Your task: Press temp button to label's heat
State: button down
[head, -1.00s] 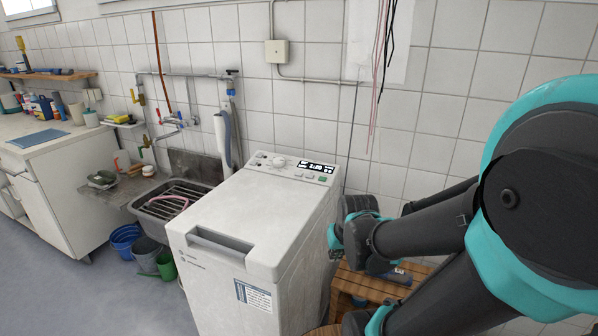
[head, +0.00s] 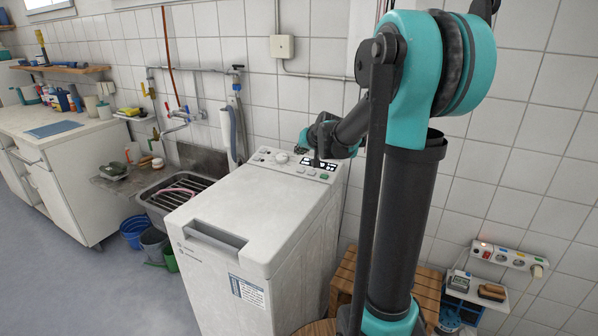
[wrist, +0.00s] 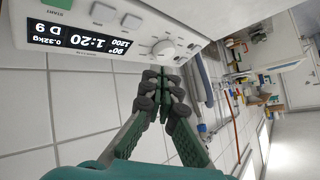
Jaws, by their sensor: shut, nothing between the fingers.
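A white top-loading washer (head: 250,215) stands against the tiled wall. Its rear panel has a knob (wrist: 163,48), a lit display (wrist: 85,38) and several buttons, including pale ones (wrist: 103,12) and a green start button (wrist: 60,3). The display is upside down in the wrist view and shows 1:20, 1200, 0.32kg and a temperature that looks like 90°. A label (head: 247,292) is on the washer's front; its text is too small to read. My gripper (wrist: 162,78) is shut and empty, beside the panel's back edge near the knob; contact is unclear.
A wooden slatted stand (head: 345,272) is right of the washer. A sink (head: 180,195) with a rack is on its left, with buckets (head: 150,240) below. Pipes and a grey hose (head: 232,130) run along the wall behind. A socket strip (head: 508,257) is at right.

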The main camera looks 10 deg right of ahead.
jog(key=shift+w+a+r, duration=0.1)
jog(key=shift+w+r, duration=0.15)
jog(key=shift+w, duration=0.35)
jog(key=shift+w+r, duration=0.25)
jog(key=shift+w, duration=0.35)
send_near(297, 168)
jog(key=shift+a+x, duration=0.2)
jog(key=shift+x, duration=1.85)
jog(key=shift+w+r, duration=0.1)
jog(key=shift+w, duration=0.05)
jog(key=shift+w+f, duration=0.1)
jog(key=shift+f, duration=0.2)
jog(key=shift+d+f, duration=0.1)
jog(key=shift+f, duration=0.25)
jog(key=shift+r, duration=0.75)
